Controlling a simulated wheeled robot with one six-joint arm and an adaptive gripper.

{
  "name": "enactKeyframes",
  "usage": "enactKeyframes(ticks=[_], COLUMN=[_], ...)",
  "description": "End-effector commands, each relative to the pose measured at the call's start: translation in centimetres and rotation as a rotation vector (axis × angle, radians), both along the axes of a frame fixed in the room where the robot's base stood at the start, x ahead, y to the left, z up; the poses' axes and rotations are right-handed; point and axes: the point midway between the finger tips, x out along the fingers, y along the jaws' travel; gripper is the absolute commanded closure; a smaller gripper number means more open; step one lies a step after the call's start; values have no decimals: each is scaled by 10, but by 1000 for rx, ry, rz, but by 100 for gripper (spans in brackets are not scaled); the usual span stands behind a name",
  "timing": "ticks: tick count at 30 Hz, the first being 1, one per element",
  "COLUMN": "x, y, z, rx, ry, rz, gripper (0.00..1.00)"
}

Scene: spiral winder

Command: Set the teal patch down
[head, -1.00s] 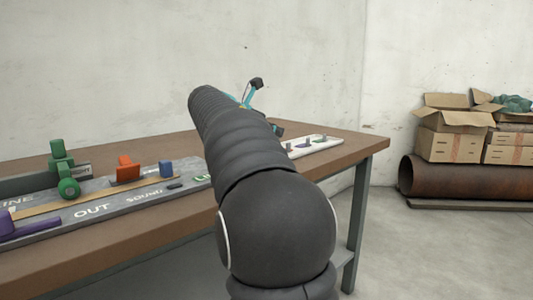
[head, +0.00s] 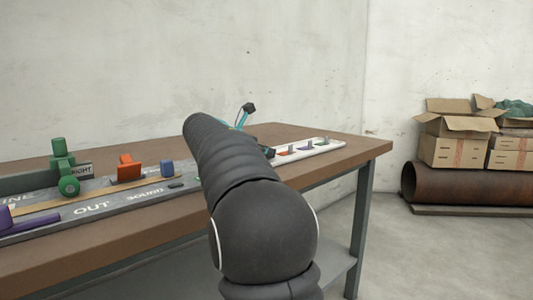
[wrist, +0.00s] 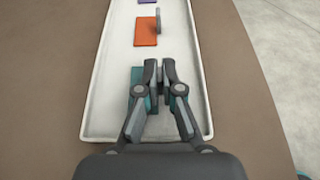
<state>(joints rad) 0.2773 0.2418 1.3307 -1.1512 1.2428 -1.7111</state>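The teal patch (wrist: 137,84) is a flat piece at the near end of a long white tray (wrist: 95,98) in the wrist view. My gripper (wrist: 159,70) is over the tray, its two fingers close together around what looks like the patch's upright grey tab. In the head view my arm hides the patch and fingertips; the tray (head: 338,142) shows to the arm's right.
An orange patch (wrist: 145,33) with a grey tab and a purple patch (wrist: 147,2) lie farther along the tray. On the table (head: 110,256) at left are a grey labelled board (head: 130,207), green pieces (head: 67,170), an orange block (head: 128,170) and a blue piece (head: 166,168).

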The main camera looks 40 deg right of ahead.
Motion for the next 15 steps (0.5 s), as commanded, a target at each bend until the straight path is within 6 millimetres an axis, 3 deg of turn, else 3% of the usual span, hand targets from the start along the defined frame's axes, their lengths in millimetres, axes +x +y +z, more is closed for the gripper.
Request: enactKeyframes(ticks=[2, 6, 15], x=[0, 0, 0], y=[0, 0, 0], z=[-3, -2, -1], rx=[0, 0, 0], ry=[1, 1, 0], rz=[-1, 0, 0], gripper=[100, 69, 69])
